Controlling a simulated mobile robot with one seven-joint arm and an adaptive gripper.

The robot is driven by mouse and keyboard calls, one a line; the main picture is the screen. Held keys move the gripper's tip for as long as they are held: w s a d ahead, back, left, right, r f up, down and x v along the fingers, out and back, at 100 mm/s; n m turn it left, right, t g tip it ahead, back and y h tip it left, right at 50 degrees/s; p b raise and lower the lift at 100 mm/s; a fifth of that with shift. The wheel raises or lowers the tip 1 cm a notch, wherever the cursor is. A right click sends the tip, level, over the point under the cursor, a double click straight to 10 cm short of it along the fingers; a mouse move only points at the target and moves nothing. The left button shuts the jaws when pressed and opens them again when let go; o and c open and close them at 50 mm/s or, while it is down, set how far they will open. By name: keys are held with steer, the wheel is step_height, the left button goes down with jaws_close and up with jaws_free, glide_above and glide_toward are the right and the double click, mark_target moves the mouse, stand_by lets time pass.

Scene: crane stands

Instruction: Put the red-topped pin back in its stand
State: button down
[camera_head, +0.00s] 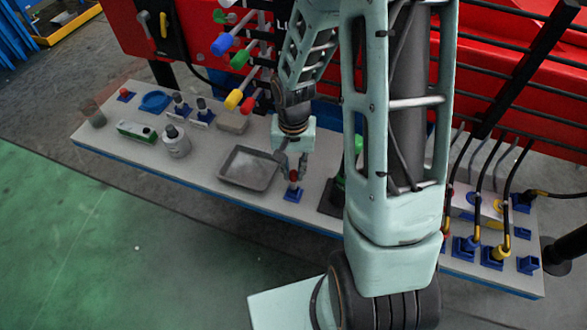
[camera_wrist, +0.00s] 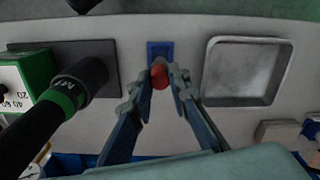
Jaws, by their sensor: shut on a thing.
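My gripper (camera_head: 292,172) is lowered over the bench, its fingers closed on the red-topped pin (camera_head: 293,176). In the wrist view the fingertips (camera_wrist: 166,76) sit on either side of the pin's red top (camera_wrist: 160,77). The pin looks about upright, with its grey lower part just over a small blue stand (camera_head: 292,195). The stand also shows beyond the red top in the wrist view (camera_wrist: 160,46). I cannot tell whether the pin's lower end is inside the stand or only above it.
A grey tray (camera_head: 249,184) lies just left of the stand. A green-and-black tool (camera_wrist: 66,95) is on the stand's other side. A small red-topped item (camera_head: 124,92) stands at the bench's far left. Blue holders with cables (camera_head: 492,254) are at the right.

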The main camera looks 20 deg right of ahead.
mark_target(294, 173)
stand_by(0.4)
steer(key=shift+f+b, duration=1.6)
steer(key=shift+f, duration=0.15)
steer(key=c, duration=1.7)
jaws_free()
steer(key=shift+c, duration=0.2)
steer(key=shift+r+p, duration=1.95)
steer(key=shift+r, duration=0.6)
